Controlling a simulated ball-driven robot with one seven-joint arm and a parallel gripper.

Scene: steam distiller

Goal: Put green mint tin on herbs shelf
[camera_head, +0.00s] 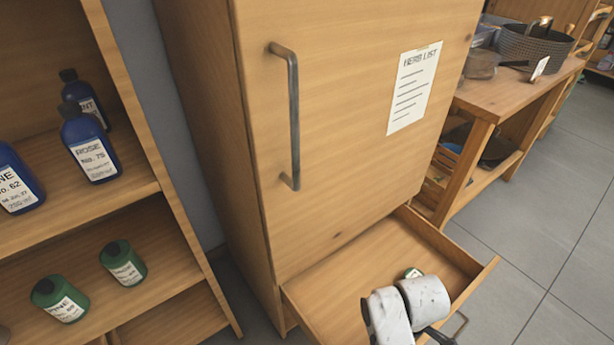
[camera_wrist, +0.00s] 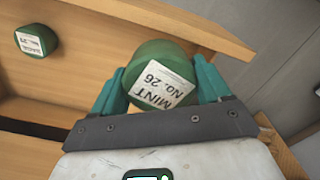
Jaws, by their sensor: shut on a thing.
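In the head view my gripper's fingers are hidden behind my white arm links over the open drawer (camera_head: 345,262). A green-and-white tin shows in part just beyond the links (camera_head: 413,272); I cannot tell whether it is the held one. On the left shelving, a lower shelf (camera_head: 165,262) bears two green tins (camera_head: 123,262) (camera_head: 60,298).
Blue bottles (camera_head: 88,143) stand on the shelf above. A tall wooden cabinet (camera_head: 340,130) with a handle and a herb list stands above the drawer. Another green tin (camera_wrist: 37,40) lies in the drawer in the wrist view. A wooden bench (camera_head: 505,100) stands right; floor there is clear.

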